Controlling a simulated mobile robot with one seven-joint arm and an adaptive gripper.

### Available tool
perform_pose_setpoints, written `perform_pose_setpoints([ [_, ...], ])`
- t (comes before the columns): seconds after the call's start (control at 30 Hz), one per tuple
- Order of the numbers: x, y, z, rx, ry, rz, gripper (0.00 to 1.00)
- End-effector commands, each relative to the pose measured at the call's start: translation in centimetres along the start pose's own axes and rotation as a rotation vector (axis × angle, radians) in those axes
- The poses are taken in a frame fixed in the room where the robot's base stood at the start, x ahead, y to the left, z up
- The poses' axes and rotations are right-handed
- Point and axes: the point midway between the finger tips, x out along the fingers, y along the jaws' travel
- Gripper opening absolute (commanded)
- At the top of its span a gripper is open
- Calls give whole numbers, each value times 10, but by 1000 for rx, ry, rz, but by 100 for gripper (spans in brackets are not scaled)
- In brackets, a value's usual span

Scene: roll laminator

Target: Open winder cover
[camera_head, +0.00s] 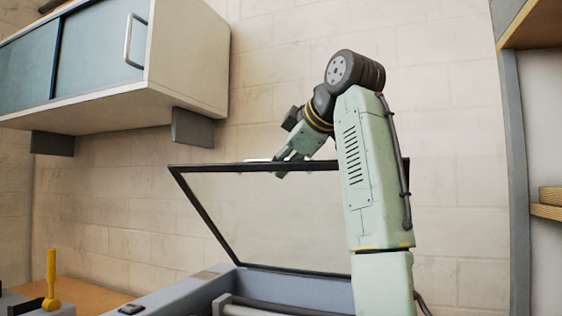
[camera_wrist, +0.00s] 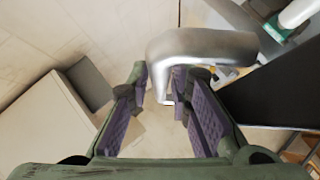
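The winder cover (camera_head: 205,215), a clear panel in a dark frame, stands raised and tilted above the laminator (camera_head: 180,298). A pale handle (camera_head: 257,160) shows at its top edge. In the wrist view the handle is a curved silver bar (camera_wrist: 205,47), and part of the dark cover (camera_wrist: 275,92) is at right. My gripper (camera_head: 281,168) is at the top edge of the cover, beside the handle. In the wrist view its purple-padded fingers (camera_wrist: 160,82) are apart, with the bent end of the handle near or between the tips. I cannot tell whether they touch it.
A wall cabinet (camera_head: 190,60) with a metal pull hangs at upper left. Shelving (camera_head: 510,120) stands at the right edge. A yellow lever (camera_head: 51,280) is at lower left. A roller (camera_head: 270,308) shows in the laminator below the cover.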

Motion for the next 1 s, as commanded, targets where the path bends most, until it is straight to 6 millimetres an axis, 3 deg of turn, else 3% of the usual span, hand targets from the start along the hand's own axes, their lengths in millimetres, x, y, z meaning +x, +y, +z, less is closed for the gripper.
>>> perform_pose_setpoints([
  [0.23,-1,0,0,-1,1,-1,20],
  [0.37,-13,0,0,-1,0,2,20],
  [0.57,-55,0,-1,-2,-1,4,20],
  [0.8,-107,-24,16,-1,-2,4,20],
  [1.0,-138,-38,26,0,-5,2,20],
])
